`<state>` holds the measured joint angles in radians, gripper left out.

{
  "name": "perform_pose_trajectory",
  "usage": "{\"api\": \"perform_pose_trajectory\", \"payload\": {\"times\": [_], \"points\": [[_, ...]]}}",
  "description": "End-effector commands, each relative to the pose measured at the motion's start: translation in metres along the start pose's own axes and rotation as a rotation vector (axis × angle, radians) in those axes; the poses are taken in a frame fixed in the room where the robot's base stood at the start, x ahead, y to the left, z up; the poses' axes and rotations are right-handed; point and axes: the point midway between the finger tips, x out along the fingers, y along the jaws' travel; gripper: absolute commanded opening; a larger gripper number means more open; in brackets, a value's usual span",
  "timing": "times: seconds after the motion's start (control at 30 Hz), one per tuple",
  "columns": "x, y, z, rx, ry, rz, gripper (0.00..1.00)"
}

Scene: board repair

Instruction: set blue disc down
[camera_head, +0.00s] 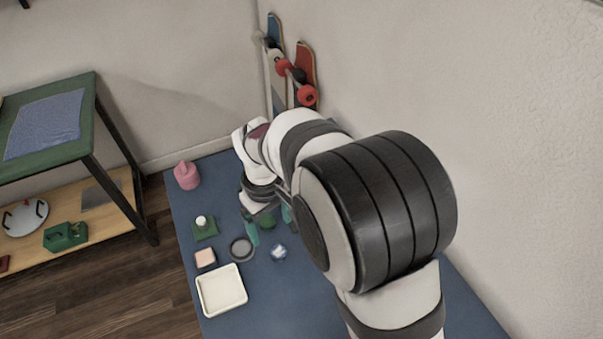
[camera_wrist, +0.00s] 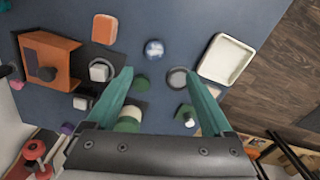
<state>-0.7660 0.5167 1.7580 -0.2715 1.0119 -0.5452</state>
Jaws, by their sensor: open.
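A small round blue-and-white piece (camera_head: 279,252) lies on the blue table top, right of a dark grey ring-shaped dish (camera_head: 241,249). It also shows in the wrist view (camera_wrist: 154,49), beyond my fingertips. I cannot tell if it is flat or ball-shaped; no other clearly blue disc is visible. My gripper (camera_wrist: 158,72) is open, its teal fingers spread wide. The dish (camera_wrist: 177,78) appears close to the right fingertip. In the head view my arm hides part of the table.
A cream tray (camera_head: 220,290), a peach block (camera_head: 205,258), a green base with white knob (camera_head: 204,226) and a pink piece (camera_head: 187,175) stand at left. The wrist view adds an orange bracket (camera_wrist: 47,62) and orange block (camera_wrist: 104,28). Skateboards (camera_head: 305,70) lean against the wall.

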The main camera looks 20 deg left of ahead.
Motion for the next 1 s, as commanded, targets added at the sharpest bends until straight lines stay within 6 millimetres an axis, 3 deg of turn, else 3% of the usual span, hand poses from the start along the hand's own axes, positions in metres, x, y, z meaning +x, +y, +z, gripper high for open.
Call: {"api": "perform_pose_trajectory", "payload": {"times": [0.13,0.5,0.63,0.83,1.0], "points": [[0.042,0.0,0.002,0.004,-0.005,-0.003,0.86],[0.105,0.009,-0.002,0.008,-0.004,-0.002,0.86],[0.119,0.009,-0.002,0.008,-0.002,-0.001,0.86],[0.12,0.009,-0.003,0.008,0.0,0.0,0.86],[0.12,0.009,-0.003,0.008,0.0,0.0,0.55]]}}
